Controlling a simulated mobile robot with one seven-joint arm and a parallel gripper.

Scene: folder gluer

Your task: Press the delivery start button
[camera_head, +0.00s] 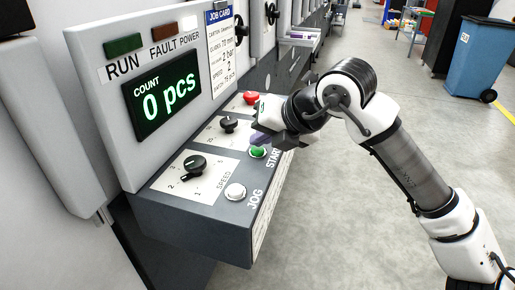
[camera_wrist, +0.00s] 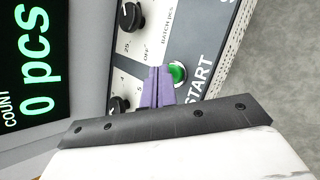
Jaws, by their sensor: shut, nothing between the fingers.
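The green START button (camera_head: 257,152) sits on the sloping top of the control panel, beside the START lettering. The count display (camera_head: 164,94) reads 0 pcs.
A black SPEED knob (camera_head: 194,165), a white JOG button (camera_head: 235,191), another black knob (camera_head: 229,124) and a red button (camera_head: 250,98) share the panel. RUN (camera_head: 123,45) and FAULT (camera_head: 164,33) lamps look dark. Open floor lies right; a blue bin (camera_head: 478,58) stands at the back.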

